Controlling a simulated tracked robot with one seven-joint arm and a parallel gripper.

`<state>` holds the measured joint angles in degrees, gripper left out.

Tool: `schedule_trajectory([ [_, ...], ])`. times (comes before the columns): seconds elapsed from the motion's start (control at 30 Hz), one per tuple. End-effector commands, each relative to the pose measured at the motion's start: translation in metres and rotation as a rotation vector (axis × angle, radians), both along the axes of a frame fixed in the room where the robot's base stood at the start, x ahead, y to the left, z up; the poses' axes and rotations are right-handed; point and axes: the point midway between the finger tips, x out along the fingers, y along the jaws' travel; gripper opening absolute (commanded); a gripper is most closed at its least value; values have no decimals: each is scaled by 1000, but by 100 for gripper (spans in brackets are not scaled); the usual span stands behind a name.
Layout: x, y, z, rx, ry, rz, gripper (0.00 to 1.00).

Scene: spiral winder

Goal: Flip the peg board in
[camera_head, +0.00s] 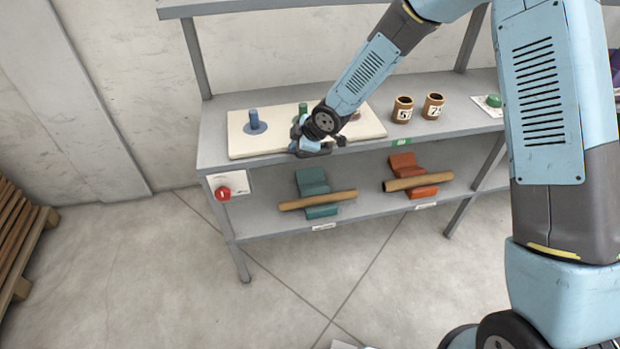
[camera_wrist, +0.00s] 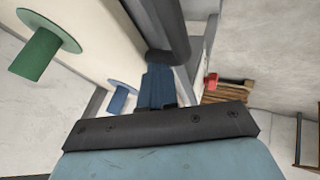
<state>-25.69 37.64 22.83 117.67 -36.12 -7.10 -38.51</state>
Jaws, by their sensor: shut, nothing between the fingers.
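The peg board (camera_head: 240,143) is a cream slab lying flat on the upper shelf. A blue peg (camera_head: 254,119) stands at its left, and a green peg (camera_head: 303,108) stands near its middle. A brownish piece at its right is partly hidden by my arm. My gripper (camera_head: 313,150) is at the board's front edge, near the middle, shut and empty. I cannot tell whether it touches the board. The wrist view shows the board (camera_wrist: 95,22) close beside the gripper (camera_wrist: 160,60), with the green peg (camera_wrist: 35,55) and blue peg (camera_wrist: 118,101) on its face.
Two brown cups (camera_head: 402,110) with number labels stand right of the board. The lower shelf holds brown tubes on a teal cradle (camera_head: 313,180) and a red cradle (camera_head: 405,165). A red button (camera_head: 223,193) is at the shelf's left end. Floor in front is clear.

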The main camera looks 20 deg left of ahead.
Motion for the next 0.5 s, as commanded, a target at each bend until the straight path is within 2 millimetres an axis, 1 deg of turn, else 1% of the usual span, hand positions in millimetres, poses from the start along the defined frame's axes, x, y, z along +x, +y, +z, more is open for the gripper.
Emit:
schedule_trajectory([
  [0.03,5,0,0,1,0,-4,0],
  [0.13,10,0,0,-1,0,-9,0],
  [0.5,16,-2,1,1,-2,-15,0],
])
